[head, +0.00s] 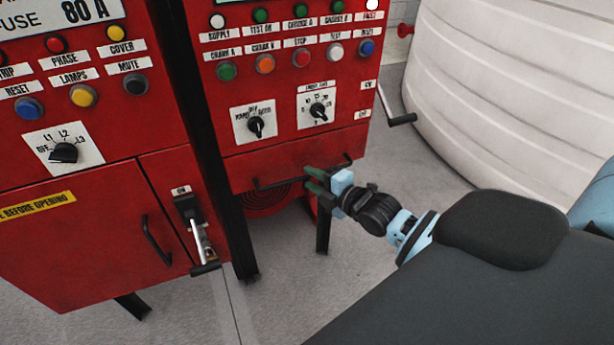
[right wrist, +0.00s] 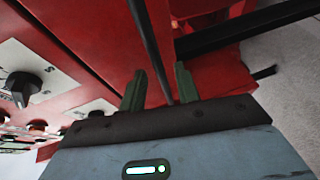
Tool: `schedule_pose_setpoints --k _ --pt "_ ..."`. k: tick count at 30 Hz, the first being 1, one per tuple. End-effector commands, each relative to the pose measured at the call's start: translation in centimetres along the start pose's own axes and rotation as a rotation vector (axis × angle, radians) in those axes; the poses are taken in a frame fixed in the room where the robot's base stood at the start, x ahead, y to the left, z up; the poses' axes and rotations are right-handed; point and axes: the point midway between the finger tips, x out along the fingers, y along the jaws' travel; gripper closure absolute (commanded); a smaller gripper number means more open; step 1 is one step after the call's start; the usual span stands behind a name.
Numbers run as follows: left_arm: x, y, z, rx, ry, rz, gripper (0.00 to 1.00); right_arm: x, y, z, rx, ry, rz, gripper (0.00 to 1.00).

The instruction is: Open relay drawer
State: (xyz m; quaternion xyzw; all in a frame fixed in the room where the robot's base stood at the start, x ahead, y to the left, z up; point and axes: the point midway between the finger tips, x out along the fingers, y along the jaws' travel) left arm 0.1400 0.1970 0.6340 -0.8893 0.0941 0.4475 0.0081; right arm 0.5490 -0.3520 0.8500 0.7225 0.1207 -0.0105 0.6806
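The red drawer front (head: 290,162) is at the bottom of the right-hand red cabinet, and I take it to be the relay drawer. A long black bar handle (head: 280,182) runs along its lower part. My right gripper (head: 312,180) is at this handle, coming from the right. In the right wrist view its two green fingers (right wrist: 161,82) stand apart. The dark handle bar (right wrist: 150,45) runs between them, and no firm grip on it shows. The drawer looks shut, flush with the cabinet. My left gripper is in neither view.
The left red cabinet (head: 80,220) has a door handle and a lever switch (head: 195,230). Knobs and buttons sit above the drawer. A black crank handle (head: 398,118) sticks out at the cabinet's right side. A white ribbed tank (head: 500,90) stands at the right. Grey floor lies in front.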

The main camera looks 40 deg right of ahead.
Motion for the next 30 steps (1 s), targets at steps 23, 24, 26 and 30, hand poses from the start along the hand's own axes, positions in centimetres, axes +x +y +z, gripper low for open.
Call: schedule_pose_setpoints --k 23,24,26,30 --pt "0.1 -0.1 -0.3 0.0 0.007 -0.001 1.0 2.3 0.0 0.0 0.001 0.0 0.0 0.92" --pt "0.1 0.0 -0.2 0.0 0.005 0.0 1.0 2.3 0.0 0.0 0.001 0.0 0.0 0.97" --pt "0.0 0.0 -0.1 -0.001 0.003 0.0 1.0 2.3 0.0 0.0 0.001 0.0 0.0 1.0" --pt "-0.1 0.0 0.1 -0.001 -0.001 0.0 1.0 2.3 0.0 0.0 0.001 0.0 0.0 1.0"
